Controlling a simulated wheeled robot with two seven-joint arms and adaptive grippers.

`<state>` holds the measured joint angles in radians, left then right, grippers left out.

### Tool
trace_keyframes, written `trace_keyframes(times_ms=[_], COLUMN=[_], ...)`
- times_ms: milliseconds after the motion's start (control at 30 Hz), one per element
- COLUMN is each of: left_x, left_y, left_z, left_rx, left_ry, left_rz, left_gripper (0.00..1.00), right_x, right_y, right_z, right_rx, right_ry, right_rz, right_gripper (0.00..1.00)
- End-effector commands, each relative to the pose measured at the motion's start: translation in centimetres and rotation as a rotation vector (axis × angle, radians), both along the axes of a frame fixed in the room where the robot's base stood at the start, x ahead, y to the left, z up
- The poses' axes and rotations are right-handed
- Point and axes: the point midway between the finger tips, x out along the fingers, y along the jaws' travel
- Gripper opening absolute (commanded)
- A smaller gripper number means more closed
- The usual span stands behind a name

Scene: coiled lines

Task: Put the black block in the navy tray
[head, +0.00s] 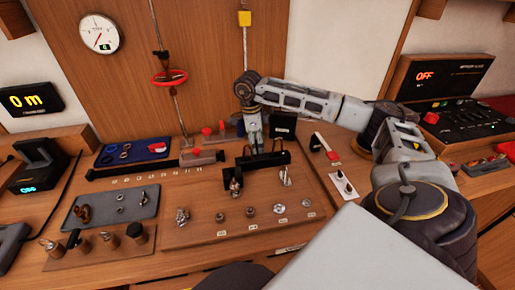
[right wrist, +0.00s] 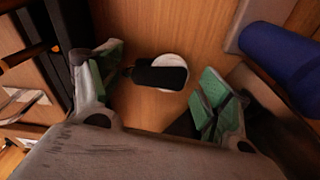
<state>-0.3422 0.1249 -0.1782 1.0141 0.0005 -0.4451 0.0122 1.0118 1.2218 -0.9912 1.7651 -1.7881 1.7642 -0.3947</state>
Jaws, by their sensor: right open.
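The navy tray (head: 131,152) lies at the back left of the bench in the head view, with rings and a red piece in it. My right gripper (head: 254,146) points down at the back middle of the bench, beside a low black rack (head: 272,161). In the right wrist view the jaws (right wrist: 158,92) are apart, with green pads. A small black oblong (right wrist: 160,77), which looks like the black block, shows between and beyond the fingertips, over a white disc (right wrist: 174,64). It is not gripped; I cannot make it out in the head view. My left gripper is out of view.
A black box (head: 283,124) stands right of the gripper. Red-topped parts (head: 207,133) lie between gripper and tray. A red ring (head: 169,77) hangs on a line above. A wooden board (head: 200,232) with several metal fittings fills the front. A blue cylinder (right wrist: 283,50) is near the right finger.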

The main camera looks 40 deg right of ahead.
Motion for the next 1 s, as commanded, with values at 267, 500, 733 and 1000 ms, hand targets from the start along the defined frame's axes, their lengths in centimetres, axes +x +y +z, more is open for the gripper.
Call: trace_keyframes(times_ms=[267,500,733,1000], left_x=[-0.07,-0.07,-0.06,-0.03], left_y=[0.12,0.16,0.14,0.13], left_z=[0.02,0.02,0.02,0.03], left_rx=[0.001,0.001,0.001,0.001], left_ry=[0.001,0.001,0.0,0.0], left_rz=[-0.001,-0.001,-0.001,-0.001], left_gripper=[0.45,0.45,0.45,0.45], right_x=[-0.01,0.0,0.0,0.0], right_y=[0.01,0.02,0.03,0.03], right_z=[0.02,0.03,0.01,0.0], right_rx=[0.0,0.0,0.001,0.001], right_ry=[0.0,0.0,0.001,0.001], right_rz=[0.0,0.0,0.0,0.001], right_gripper=[0.77,0.6,0.31,0.0])
